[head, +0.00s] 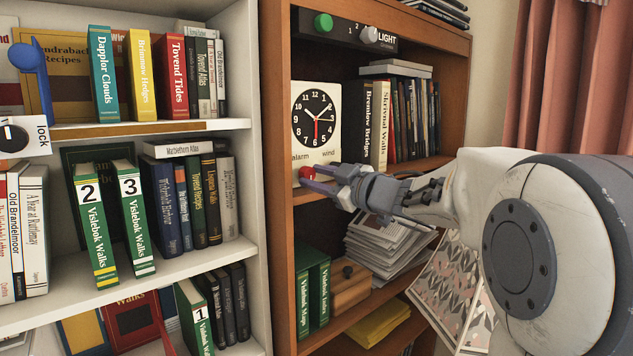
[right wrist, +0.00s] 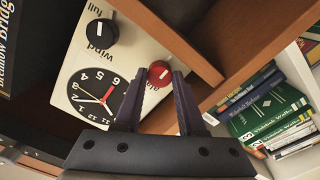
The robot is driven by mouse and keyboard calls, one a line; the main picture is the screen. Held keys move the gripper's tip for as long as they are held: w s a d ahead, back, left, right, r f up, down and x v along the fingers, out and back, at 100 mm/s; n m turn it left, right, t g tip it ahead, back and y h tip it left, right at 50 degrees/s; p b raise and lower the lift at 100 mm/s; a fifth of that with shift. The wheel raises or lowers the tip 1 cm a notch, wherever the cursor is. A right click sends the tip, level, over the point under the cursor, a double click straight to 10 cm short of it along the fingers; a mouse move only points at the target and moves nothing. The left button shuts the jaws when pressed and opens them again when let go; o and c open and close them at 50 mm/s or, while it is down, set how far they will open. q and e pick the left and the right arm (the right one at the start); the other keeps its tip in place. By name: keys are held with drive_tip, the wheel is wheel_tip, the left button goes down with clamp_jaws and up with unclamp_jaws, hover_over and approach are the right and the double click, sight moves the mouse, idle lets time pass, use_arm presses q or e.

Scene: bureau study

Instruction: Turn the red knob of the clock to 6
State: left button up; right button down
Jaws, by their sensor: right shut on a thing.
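The white clock (head: 316,88) has a black dial and stands on the brown shelf, with "alarm" and "wind" printed below the dial. Its thin red hand (head: 316,129) points down, around the 6. The red knob (head: 306,172) is at the clock's lower left, under "alarm". In the right wrist view the red knob (right wrist: 160,74) shows a white mark and sits between the two fingers. My right gripper (head: 322,180) is shut on the red knob; its fingers also show in the wrist view (right wrist: 155,80). My left gripper is not in view.
A black "wind" knob (right wrist: 101,32) sits on the clock beside the red one. The brown shelf board (head: 298,194) runs under the clock. Books (head: 380,118) stand close on its right. Loose papers (head: 385,245) lie below my arm.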

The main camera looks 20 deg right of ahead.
idle(0.4)
drive_tip(key=c, duration=0.5)
unclamp_jaws()
drive_tip(key=b+v, duration=0.2)
drive_tip(key=v, duration=0.8)
drive_tip(key=shift+s+b, duration=0.25)
drive_tip(key=shift+b, duration=0.15)
drive_tip(key=shift+w+d, duration=0.1)
